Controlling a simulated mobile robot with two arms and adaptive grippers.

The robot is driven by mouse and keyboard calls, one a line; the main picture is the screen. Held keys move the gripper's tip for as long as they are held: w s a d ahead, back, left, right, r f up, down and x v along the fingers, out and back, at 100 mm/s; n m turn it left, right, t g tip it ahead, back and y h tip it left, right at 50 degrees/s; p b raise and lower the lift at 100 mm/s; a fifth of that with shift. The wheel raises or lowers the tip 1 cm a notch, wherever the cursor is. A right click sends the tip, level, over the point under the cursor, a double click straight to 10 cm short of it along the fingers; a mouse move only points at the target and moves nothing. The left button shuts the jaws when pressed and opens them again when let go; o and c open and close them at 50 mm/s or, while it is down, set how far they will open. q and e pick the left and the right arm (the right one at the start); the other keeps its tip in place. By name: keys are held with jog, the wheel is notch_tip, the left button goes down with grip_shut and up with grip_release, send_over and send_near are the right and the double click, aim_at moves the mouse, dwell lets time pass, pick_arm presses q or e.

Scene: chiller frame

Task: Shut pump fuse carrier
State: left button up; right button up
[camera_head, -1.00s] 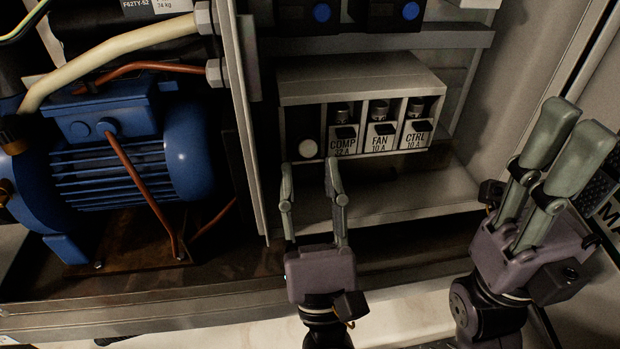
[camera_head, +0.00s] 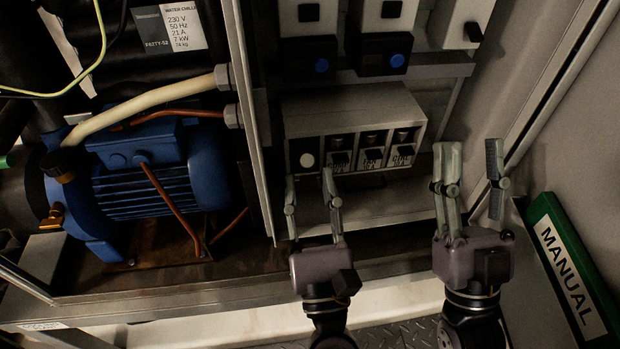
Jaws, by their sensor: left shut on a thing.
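The fuse block (camera_head: 350,105) is a beige housing in the middle of the head view, with a row of slots in its front. The leftmost slot shows a pale round end of the pump fuse carrier (camera_head: 307,160); its label does not show. The carriers to its right (camera_head: 372,153) sit upright in their slots. My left gripper (camera_head: 309,178) is at the leftmost slot, one finger on each side, shut on the pump fuse carrier; the contact itself is hard to see. My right gripper (camera_head: 470,148) is open and empty, to the right of the block.
A blue pump motor (camera_head: 150,185) with pipes stands at left, behind a metal upright (camera_head: 252,130). Switches with blue buttons (camera_head: 397,60) are above the block. A green-edged MANUAL (camera_head: 570,270) is at right. There is free room between my grippers.

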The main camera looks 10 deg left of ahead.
pick_arm(q)
jog(key=shift+r+p, duration=0.2)
jog(key=shift+p, duration=0.4)
jog(key=shift+f, duration=0.1)
pick_arm(e)
jog(key=w+f+g, duration=0.2)
jog(key=w+f+g+h, duration=0.1)
jog(key=f, duration=0.1)
jog(key=shift+w+a+f+g+h, duration=0.2)
jog(key=shift+w+g+h, duration=0.1)
jog(key=shift+w+g, duration=0.1)
pick_arm(q)
jog(key=o, duration=0.8)
jog(key=shift+o, duration=0.2)
jog(key=v, duration=1.2)
jog(key=shift+r, duration=0.2)
